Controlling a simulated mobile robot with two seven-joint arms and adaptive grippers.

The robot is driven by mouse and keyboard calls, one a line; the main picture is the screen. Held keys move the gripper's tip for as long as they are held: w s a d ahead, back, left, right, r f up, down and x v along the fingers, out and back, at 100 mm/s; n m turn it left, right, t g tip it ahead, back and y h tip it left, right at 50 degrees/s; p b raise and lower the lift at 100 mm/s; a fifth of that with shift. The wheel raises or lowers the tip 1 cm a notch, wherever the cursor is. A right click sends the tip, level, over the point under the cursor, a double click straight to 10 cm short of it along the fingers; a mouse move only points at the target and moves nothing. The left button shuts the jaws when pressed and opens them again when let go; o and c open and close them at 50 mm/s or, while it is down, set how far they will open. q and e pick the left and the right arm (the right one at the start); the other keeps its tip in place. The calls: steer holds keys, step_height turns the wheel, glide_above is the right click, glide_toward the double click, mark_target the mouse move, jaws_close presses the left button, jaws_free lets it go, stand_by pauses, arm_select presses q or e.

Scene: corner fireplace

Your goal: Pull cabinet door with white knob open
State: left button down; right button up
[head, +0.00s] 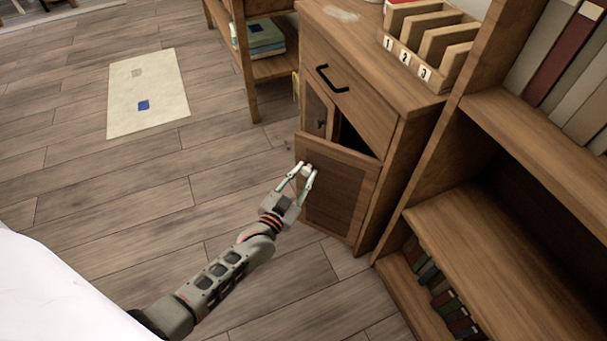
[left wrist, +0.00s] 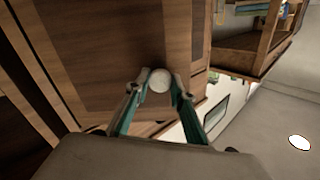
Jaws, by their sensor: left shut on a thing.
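The wooden cabinet (head: 388,132) stands right of centre in the head view, with a drawer above its doors. The cabinet door with the white knob (head: 342,192) stands partly open, with a dark gap along its top. My left gripper (head: 307,172) is at the door's upper left and is shut on the white knob (left wrist: 160,80), which shows as a round white disc between the fingertips in the left wrist view. In the head view the fingers mostly cover the knob. A second, narrower door (head: 316,110) with its own small knob is left of the gap. My right gripper is not in view.
A bookshelf (head: 452,215) stands close on the right of the cabinet. A numbered wooden organizer (head: 411,61) sits on the cabinet top. A small table with books (head: 262,40) is behind. The floor left of the cabinet is clear, with a flat pale mat (head: 146,90).

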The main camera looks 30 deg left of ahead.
arm_select(q)
steer(key=c, duration=1.7)
jaws_free()
steer(key=shift+s, duration=0.1)
steer(key=s, duration=1.1)
steer(key=shift+s, duration=0.4)
